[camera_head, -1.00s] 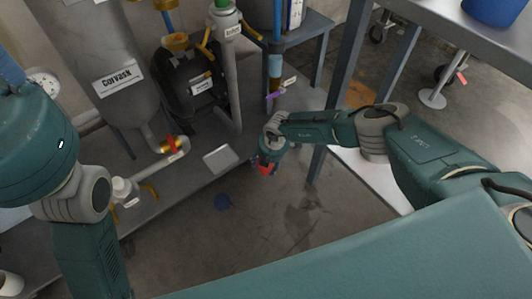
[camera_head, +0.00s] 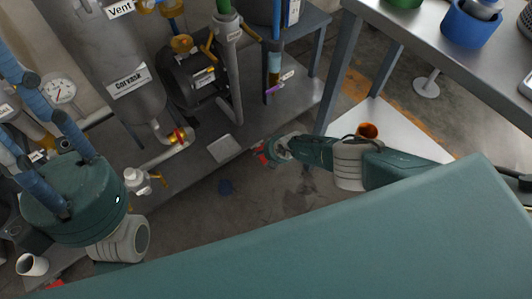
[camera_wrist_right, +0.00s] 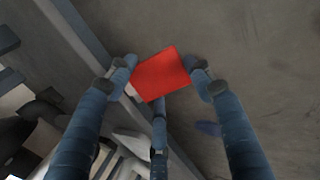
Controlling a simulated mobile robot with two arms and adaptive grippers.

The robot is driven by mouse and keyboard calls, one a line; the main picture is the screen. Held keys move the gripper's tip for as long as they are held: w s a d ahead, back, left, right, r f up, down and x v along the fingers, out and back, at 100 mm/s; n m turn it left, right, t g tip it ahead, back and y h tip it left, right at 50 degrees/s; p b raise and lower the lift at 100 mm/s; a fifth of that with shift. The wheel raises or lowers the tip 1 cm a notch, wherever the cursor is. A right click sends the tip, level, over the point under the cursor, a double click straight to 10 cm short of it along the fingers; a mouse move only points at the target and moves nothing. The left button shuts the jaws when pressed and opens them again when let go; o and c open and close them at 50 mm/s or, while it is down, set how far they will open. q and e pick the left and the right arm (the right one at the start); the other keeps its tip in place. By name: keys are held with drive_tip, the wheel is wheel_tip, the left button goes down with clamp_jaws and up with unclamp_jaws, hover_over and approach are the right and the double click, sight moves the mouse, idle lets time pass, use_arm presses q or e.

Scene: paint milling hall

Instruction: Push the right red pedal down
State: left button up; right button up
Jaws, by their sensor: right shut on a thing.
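The red pedal (camera_head: 262,153) sits low near the end of the floor-level metal platform in the head view, mostly covered by my right gripper (camera_head: 268,151). In the right wrist view the pedal is a flat red plate (camera_wrist_right: 162,74) between the blue fingers of my right gripper (camera_wrist_right: 162,68), which are shut on its two sides. How far down the pedal is cannot be told. My left gripper (camera_head: 25,95) is at the left edge, its blue fingers spread apart and empty, with the tips partly unclear. A small red patch (camera_head: 57,284) shows at the bottom left.
A tank labelled Corvask (camera_head: 125,75), a dark motor (camera_head: 195,75) and pipes stand behind on the platform (camera_head: 205,172). A workbench (camera_head: 425,50) with a blue container (camera_head: 470,25) is at the right. The concrete floor in front is mostly clear.

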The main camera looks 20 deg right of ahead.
drive_tip(key=o, duration=1.8)
drive_tip(key=shift+w+a+r, duration=0.35)
drive_tip(key=shift+r, duration=0.05)
drive_tip(key=shift+o, duration=0.2)
drive_tip(key=shift+s+d+f, duration=0.1)
drive_tip(key=shift+f, duration=0.05)
drive_tip(key=shift+d, duration=0.1)
drive_tip(key=shift+r, duration=0.4)
drive_tip(key=shift+s+r, duration=0.1)
drive_tip(key=shift+s, duration=0.1)
drive_tip(key=s+d, duration=0.1)
drive_tip(key=s, duration=0.2)
drive_tip(key=s+d, duration=0.2)
drive_tip(key=s, duration=0.2)
drive_tip(key=s+d, duration=0.1)
drive_tip(key=s, duration=0.3)
drive_tip(key=shift+s+d, duration=0.15)
drive_tip(key=shift+s, duration=0.1)
